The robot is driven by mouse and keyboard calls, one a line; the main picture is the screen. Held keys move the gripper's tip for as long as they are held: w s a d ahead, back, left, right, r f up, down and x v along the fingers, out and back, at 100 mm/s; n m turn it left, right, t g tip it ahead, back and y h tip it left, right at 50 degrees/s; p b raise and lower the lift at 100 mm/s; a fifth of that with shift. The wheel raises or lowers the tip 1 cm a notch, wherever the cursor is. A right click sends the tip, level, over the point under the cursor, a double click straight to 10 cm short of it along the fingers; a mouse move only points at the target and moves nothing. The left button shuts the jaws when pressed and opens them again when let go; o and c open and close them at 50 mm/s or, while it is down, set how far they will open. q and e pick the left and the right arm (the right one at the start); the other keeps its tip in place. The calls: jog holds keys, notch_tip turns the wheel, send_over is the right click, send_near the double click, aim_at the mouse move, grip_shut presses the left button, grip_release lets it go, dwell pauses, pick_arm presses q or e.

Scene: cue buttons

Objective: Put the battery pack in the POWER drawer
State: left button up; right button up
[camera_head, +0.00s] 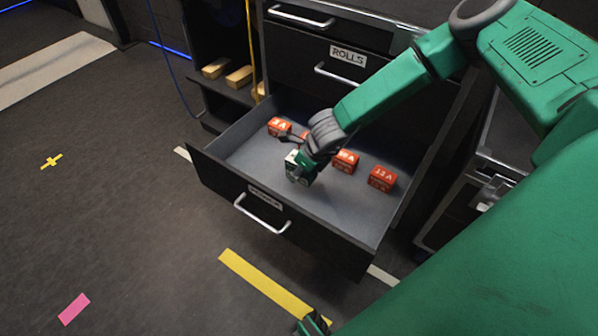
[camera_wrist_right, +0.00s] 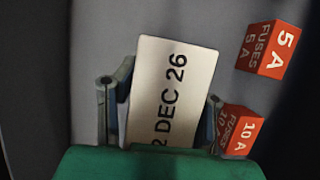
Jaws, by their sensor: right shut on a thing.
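The lowest drawer (camera_head: 235,150) stands pulled open; its small front label (camera_head: 265,192) is too blurred to read surely. My right gripper (camera_head: 299,168) reaches down into it. In the right wrist view, my right gripper (camera_wrist_right: 160,118) is shut on a block with a pale face (camera_wrist_right: 172,92) printed "2 DEC 26", which I take to be the battery pack. The pack also shows in the head view as a small white and dark thing (camera_head: 292,158). Whether it touches the drawer floor I cannot tell. My left gripper is not in view.
Red fuse boxes stand in the drawer: 3 A (camera_head: 279,127), 10 A (camera_head: 345,161) and 13 A (camera_head: 381,179), with 5 A (camera_wrist_right: 268,50) in the wrist view. The drawer floor towards its front is clear. Above is a closed ROLLS drawer (camera_head: 300,45).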

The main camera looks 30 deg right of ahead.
jog(key=shift+d, duration=0.25)
jog(key=shift+d+f, duration=0.2)
jog(key=shift+f, duration=0.1)
jog(key=shift+a+f+b, duration=0.35)
jog(key=o, duration=1.3)
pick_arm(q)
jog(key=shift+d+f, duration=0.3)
pick_arm(e)
jog(key=shift+d, duration=0.2)
jog(key=p+v, duration=0.2)
jog(key=v, duration=0.4)
jog(key=p+v, duration=0.2)
jog(key=v, duration=0.4)
jog(key=shift+w+r, duration=0.2)
pick_arm(q)
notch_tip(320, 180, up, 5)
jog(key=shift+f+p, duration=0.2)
jog(key=shift+p, duration=0.15)
pick_arm(e)
jog(key=shift+s+r, duration=0.2)
jog(key=shift+r, duration=0.2)
